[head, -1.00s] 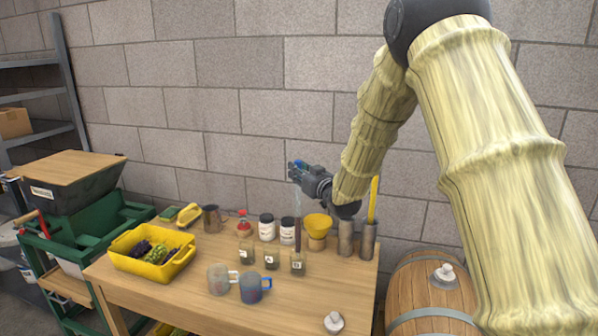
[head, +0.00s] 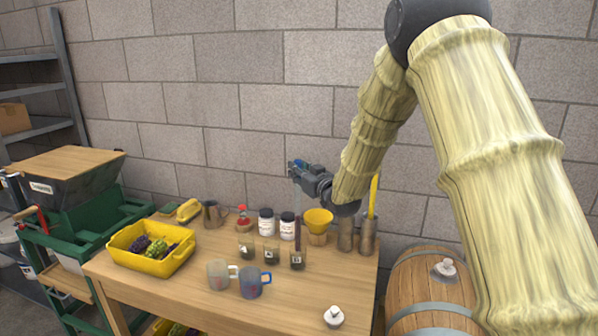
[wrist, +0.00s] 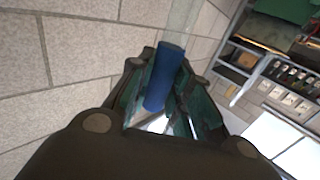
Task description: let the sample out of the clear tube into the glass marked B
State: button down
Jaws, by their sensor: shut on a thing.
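My gripper (head: 296,170) is shut on the clear tube at its blue top end. The blue end also shows between the fingers in the wrist view (wrist: 165,78). The clear tube (head: 298,232) hangs upright below the gripper, with a dark column in its lower part. Its lower end is at the mouth of the rightmost of three small glasses (head: 298,262); I cannot tell whether it is inside or just above. The other two glasses, the middle one (head: 271,257) and the left one (head: 246,252), stand beside it. Their labels are too small to read surely.
Behind the glasses stand two white-labelled jars (head: 266,222) and a yellow funnel (head: 318,219). Metal cylinders (head: 367,236) stand to the right. Two jugs (head: 251,283) are in front, and a yellow grape crate (head: 150,265) is at left. The front right tabletop is mostly clear.

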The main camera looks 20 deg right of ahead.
jog(key=shift+f, duration=0.2)
jog(key=shift+f+b, duration=1.05)
jog(key=shift+f, duration=0.4)
jog(key=shift+f+b, duration=0.3)
jog(key=shift+f, duration=0.1)
dwell(0.8)
dwell(4.1)
